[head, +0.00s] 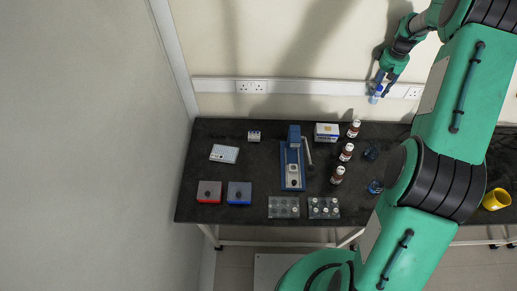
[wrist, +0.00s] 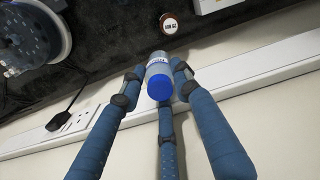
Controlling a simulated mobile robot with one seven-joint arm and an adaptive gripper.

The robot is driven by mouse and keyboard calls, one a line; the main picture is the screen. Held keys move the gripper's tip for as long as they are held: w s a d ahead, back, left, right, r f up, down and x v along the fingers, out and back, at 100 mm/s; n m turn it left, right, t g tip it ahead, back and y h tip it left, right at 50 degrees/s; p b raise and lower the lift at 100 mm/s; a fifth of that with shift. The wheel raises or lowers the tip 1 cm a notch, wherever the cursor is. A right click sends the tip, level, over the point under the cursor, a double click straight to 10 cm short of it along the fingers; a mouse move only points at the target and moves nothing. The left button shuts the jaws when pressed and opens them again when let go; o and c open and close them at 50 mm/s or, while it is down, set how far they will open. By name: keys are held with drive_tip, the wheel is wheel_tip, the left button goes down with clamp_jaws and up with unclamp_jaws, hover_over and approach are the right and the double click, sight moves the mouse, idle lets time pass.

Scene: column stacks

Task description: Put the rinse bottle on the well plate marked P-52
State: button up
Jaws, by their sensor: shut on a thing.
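My gripper (head: 382,84) is at the upper right of the head view, in front of the back wall. It is shut on the rinse bottle (head: 375,95), a small clear bottle with a blue cap. In the wrist view the bottle (wrist: 159,76) sits between the fingertips of my gripper (wrist: 154,82), with its cap towards the camera. A flat pale well plate (head: 224,153) lies on the left part of the dark bench, apart from the bottle. Its marking is too small to read.
On the dark bench (head: 260,210) stand a blue press (head: 292,165), several brown bottles (head: 347,152), a white box (head: 327,131), red (head: 209,191) and blue (head: 239,192) boxes, clear vial racks (head: 283,207) and a yellow cup (head: 496,199). Bare bench surrounds the plate.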

drive_tip(key=s+a+n, duration=0.3)
drive_tip(key=a+n, duration=0.1)
drive_tip(key=a, duration=1.3)
drive_tip(key=s+a+n, duration=0.4)
drive_tip(key=a, duration=1.4)
drive_tip(key=s+a+n, duration=0.9)
drive_tip(key=s+a, duration=1.5)
drive_tip(key=a, duration=0.1)
wheel_tip(320, 180, down, 14)
drive_tip(key=shift+r+p, duration=0.15)
drive_tip(key=shift+p, duration=0.15)
drive_tip(key=shift+w, duration=0.1)
drive_tip(key=w+a, duration=0.4)
drive_tip(key=w, duration=0.2)
drive_tip(key=w+a+f+p, duration=0.1)
drive_tip(key=w+a, duration=0.3)
drive_tip(key=w, duration=0.3)
drive_tip(key=shift+w+f, duration=0.25)
